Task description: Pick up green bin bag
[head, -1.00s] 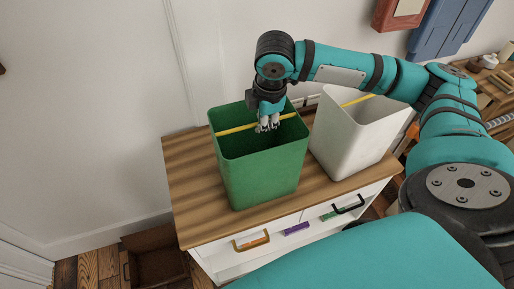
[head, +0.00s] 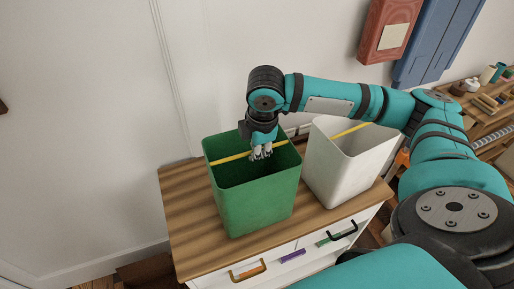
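A green bin (head: 256,203) stands upright on a wood-topped cabinet, open at the top. A yellow strip (head: 229,158) runs across its mouth. I cannot make out a separate green bag; the inside of the bin is dark green. My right gripper (head: 261,153) points down over the bin's mouth, with its fingertips at the yellow strip. I cannot tell whether the fingers are shut on the strip or only beside it. My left gripper is not in view.
A white bin (head: 338,178) with its own yellow strip stands close to the right of the green one. The wooden cabinet top (head: 187,228) is bare at left. A wall is close behind. A cluttered wooden bench (head: 490,115) is at far right.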

